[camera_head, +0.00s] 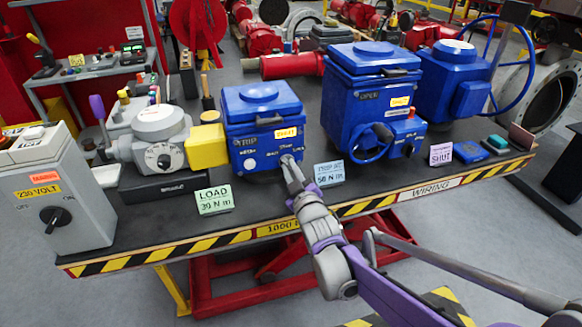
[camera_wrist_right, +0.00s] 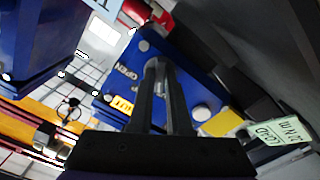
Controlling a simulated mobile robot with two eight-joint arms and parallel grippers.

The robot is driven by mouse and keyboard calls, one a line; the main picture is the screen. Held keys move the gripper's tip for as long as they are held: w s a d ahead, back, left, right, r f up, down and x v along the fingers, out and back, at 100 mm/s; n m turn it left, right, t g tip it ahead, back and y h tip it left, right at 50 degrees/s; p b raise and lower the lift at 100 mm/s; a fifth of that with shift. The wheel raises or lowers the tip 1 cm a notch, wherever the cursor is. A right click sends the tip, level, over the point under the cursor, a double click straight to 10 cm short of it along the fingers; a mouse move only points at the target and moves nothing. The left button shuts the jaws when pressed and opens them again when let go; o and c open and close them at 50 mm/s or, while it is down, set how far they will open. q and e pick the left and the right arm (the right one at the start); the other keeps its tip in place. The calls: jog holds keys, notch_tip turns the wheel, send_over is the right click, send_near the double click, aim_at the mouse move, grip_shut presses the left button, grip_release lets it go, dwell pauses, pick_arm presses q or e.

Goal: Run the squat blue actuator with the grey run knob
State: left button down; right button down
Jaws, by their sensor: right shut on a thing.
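The squat blue actuator (camera_head: 262,103) stands on the bench left of the taller blue one. Its front has a yellow label (camera_head: 287,133) and a round white button (camera_head: 250,165). My right gripper (camera_head: 287,162) reaches up from the lower right to the lower right of that front. In the right wrist view the two fingers (camera_wrist_right: 158,72) are close together against the blue front panel (camera_wrist_right: 125,70), shut on the small grey run knob (camera_wrist_right: 160,66). The fingers mostly hide the knob, so its setting cannot be read. My left gripper is not in view.
The taller blue actuator (camera_head: 370,85) with a handwheel stands to the right. A green LOAD card (camera_head: 213,199) and a pale blue card (camera_head: 329,173) flank my right gripper near the bench's striped front edge. A grey 230 volt box (camera_head: 55,195) stands far left.

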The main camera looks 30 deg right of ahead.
jog(key=m+p, duration=0.1)
jog(key=m, duration=0.2)
jog(key=shift+r, duration=0.1)
jog(key=shift+m+p, duration=0.7)
jog(key=shift+m, duration=0.9)
jog(key=c, duration=0.9)
grip_release()
jog(key=shift+o, duration=0.2)
jog(key=p+v, duration=0.1)
jog(key=v, duration=0.9)
jog(key=shift+s, duration=0.4)
